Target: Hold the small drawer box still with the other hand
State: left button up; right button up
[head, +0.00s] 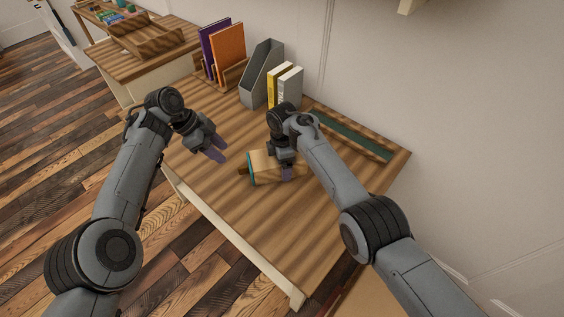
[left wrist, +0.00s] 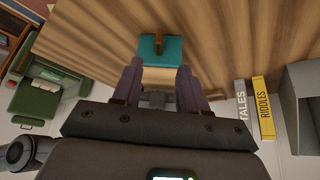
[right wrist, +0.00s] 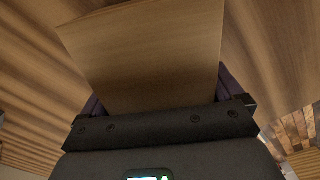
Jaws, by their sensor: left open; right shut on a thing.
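The small drawer box (head: 262,160) is light wood and lies on the striped table, with a teal front and a wooden handle (head: 243,170) facing left. My right gripper (head: 287,172) is shut on the box from above; in the right wrist view the box (right wrist: 150,50) fills the space between the fingers. My left gripper (head: 217,148) is open and empty, up and to the left of the box, apart from it. In the left wrist view the teal front (left wrist: 172,48) shows beyond the open fingers (left wrist: 158,80).
Behind stand a grey file holder (head: 262,75), a yellow book (head: 278,85), a pale book (head: 290,88), and a wooden rack with purple and orange books (head: 228,48). The table front is clear.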

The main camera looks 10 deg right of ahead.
aim_at(239, 168)
pick_arm(q)
jog(key=shift+c, duration=0.4)
jog(key=a+r+m+h, duration=0.1)
jog(key=a+r+h, duration=0.2)
jog(key=a+f+n+h, duration=0.1)
jog(key=f, duration=0.1)
jog(key=s+a+f+n+t+h, duration=0.1)
jog(key=f+h, duration=0.1)
jog(key=f, duration=0.1)
jog(key=a+f+n+h, duration=0.1)
jog(key=f, duration=0.1)
jog(key=shift+s+f+h, duration=0.2)
jog(key=shift+s+h, duration=0.1)
jog(key=shift+h, duration=0.1)
jog(key=x, duration=0.8)
jog(key=shift+w, duration=0.15)
jog(key=shift+x, duration=1.1)
jog(key=shift+a, duration=0.1)
grip_shut()
